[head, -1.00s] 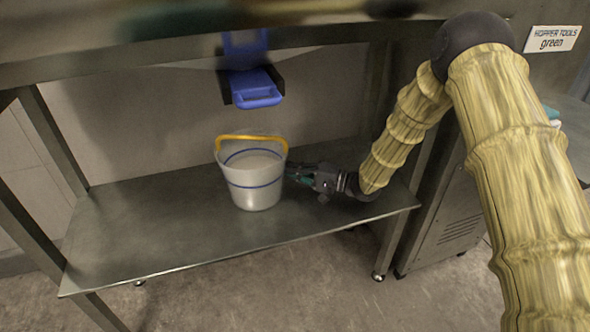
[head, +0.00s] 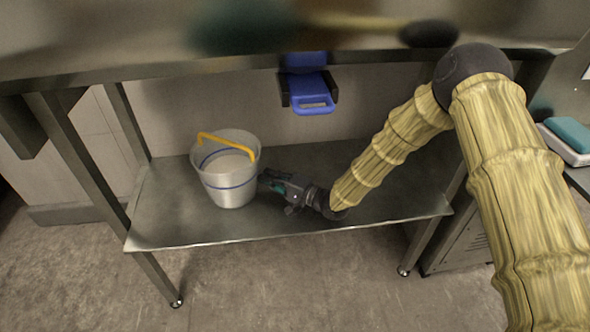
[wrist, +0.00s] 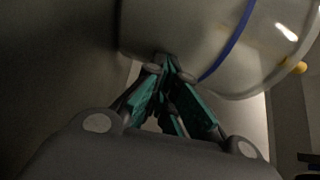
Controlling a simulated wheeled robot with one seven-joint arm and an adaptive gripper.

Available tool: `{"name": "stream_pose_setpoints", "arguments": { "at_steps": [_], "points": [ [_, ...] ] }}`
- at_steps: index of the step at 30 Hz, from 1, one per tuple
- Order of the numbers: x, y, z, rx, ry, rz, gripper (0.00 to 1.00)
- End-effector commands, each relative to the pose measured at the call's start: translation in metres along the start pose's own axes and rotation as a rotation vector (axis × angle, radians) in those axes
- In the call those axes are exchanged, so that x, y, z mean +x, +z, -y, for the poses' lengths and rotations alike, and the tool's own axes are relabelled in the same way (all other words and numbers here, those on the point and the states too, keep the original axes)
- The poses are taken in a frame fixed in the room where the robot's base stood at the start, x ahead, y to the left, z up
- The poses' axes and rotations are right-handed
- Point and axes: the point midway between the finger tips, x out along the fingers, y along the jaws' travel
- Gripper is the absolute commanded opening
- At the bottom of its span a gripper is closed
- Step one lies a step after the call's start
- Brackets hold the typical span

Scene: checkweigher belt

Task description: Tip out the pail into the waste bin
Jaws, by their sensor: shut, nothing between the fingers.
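The pail (head: 228,182) is pale and translucent, with blue bands and a yellow handle (head: 226,141) resting toward its rim. It stands upright on the lower steel shelf (head: 330,216) and holds pale contents. My gripper (head: 264,180) is at the pail's right side, fingertips against or very near its wall. In the wrist view the fingers (wrist: 166,66) come together, with the pail (wrist: 185,30) filling the top of the picture beyond them. The gripper is shut with nothing between the fingers. No waste bin shows in either view.
A blue-handled fixture (head: 309,97) hangs under the upper surface, above and behind the shelf. Table legs (head: 100,180) frame the shelf. A teal-topped item (head: 571,134) sits at the far right. The shelf's right part is bare.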

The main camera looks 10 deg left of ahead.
Motion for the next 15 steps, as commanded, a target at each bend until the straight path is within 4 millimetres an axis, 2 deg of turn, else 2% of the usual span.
{"name": "stream_pose_setpoints", "arguments": {
  "at_steps": [1, 4, 15],
  "points": [
    [0.0085, 0.0085, 0.0023, 0.002, -0.003, 0.003, 0.0],
    [0.0133, 0.0142, 0.0011, 0.002, -0.001, -0.002, 0.0],
    [0.0131, 0.0145, 0.0007, 0.0, -0.001, -0.007, 0.0]
  ]
}}
